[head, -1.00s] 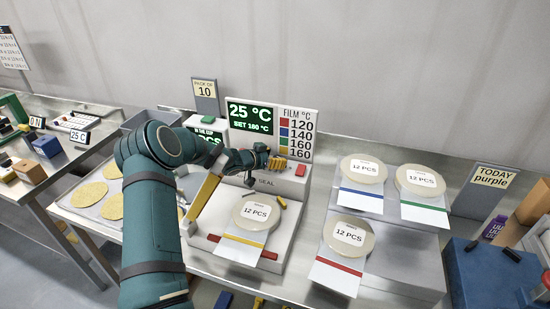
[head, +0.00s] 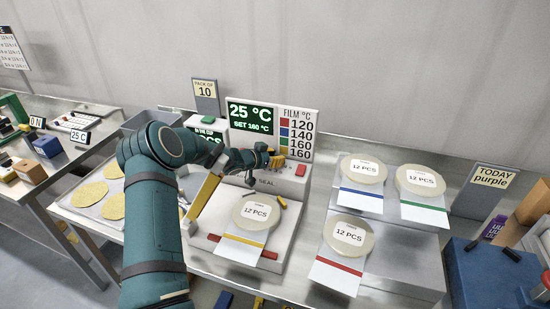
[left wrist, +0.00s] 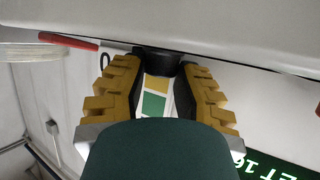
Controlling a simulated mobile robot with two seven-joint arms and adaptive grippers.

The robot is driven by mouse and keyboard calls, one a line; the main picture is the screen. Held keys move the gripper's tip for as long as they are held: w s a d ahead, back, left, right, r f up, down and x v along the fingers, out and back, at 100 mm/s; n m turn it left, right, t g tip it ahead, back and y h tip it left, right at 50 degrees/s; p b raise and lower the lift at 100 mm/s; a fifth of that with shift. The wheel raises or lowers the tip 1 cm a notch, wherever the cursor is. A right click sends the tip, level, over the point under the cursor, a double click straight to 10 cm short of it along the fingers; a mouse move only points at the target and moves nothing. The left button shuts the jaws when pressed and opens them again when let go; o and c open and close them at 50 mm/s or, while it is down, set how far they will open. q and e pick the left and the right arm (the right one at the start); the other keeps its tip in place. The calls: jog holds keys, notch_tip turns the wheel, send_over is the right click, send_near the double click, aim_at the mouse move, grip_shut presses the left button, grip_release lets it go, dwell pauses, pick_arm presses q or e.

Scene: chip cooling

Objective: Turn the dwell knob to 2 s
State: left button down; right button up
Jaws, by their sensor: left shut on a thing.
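The sealer (head: 292,228) stands on the bench in the middle of the head view, with a pale body marked "SEAL". Its display (head: 250,116) reads 25 °C and SET 160 °C. My left gripper (head: 278,162) is at the sealer's upper part, just below the display. In the left wrist view, its two yellow-padded fingers (left wrist: 157,78) are shut on a dark round knob (left wrist: 157,58). The knob is hidden behind the gripper in the head view. No knob label or 2 s mark is readable, so I cannot tell which knob this is.
A red button (head: 300,170) sits right of the gripper. A film chart (head: 298,134) stands behind. A round pack (head: 256,210) lies on the sealer. Several more packs (head: 362,169) lie on the stand to the right. A tray of yellow discs (head: 90,194) is left of my arm.

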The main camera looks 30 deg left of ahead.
pick_arm(q)
jog(key=shift+s+f, duration=0.1)
jog(key=shift+f, duration=0.2)
dwell(0.6)
jog(key=c, duration=0.6)
grip_release()
jog(key=shift+r, duration=0.15)
jog(key=v, duration=1.1)
jog(key=shift+s+r, duration=0.15)
jog(key=shift+s, duration=0.15)
jog(key=shift+a, duration=0.1)
